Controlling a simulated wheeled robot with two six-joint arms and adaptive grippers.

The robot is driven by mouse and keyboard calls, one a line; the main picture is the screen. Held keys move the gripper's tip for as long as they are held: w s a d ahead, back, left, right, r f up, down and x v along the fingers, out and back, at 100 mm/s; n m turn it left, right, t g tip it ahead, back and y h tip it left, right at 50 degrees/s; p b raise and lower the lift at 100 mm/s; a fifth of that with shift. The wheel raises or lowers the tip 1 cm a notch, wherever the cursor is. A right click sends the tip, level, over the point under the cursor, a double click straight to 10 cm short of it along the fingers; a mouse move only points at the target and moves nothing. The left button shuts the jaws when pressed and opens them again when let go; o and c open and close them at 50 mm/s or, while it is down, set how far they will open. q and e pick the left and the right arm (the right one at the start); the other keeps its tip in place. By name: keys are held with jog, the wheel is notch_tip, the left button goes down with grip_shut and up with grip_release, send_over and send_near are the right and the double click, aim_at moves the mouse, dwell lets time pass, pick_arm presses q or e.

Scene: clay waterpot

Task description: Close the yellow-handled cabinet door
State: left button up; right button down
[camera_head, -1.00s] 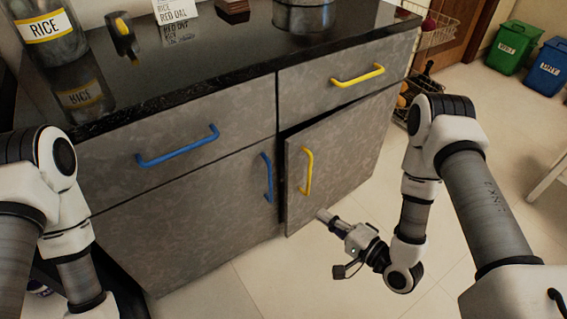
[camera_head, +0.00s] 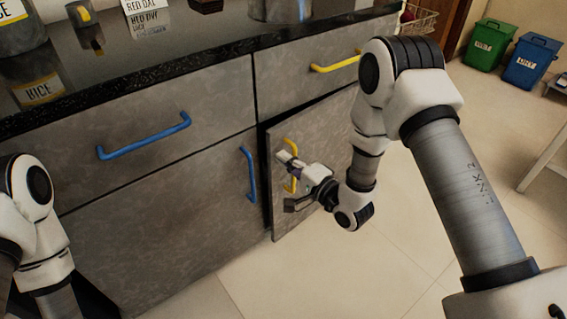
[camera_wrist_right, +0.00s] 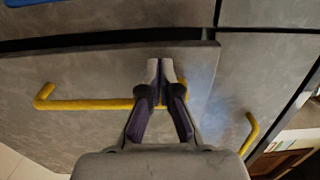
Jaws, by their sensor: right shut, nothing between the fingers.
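The yellow-handled cabinet door (camera_head: 310,135) stands slightly ajar, with a dark gap along its left edge. Its yellow handle (camera_head: 291,184) is upright and partly hidden by my right gripper (camera_head: 284,158). The right gripper is shut and empty, in front of the door at the handle. In the right wrist view, the closed fingertips (camera_wrist_right: 160,66) overlap the yellow handle (camera_wrist_right: 85,104) and point toward the door's free edge, beside the dark gap. I cannot tell whether they touch the door. My left arm shows at the left edge of the head view, but its gripper is out of view.
A blue-handled door (camera_head: 150,235) is at the left, shut. Above are two shut drawers with a blue handle (camera_head: 145,137) and a yellow handle (camera_head: 336,63). The black countertop (camera_head: 150,57) holds jars.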

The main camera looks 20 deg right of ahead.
jog(key=shift+w+a, duration=0.2)
jog(key=shift+w, duration=0.25)
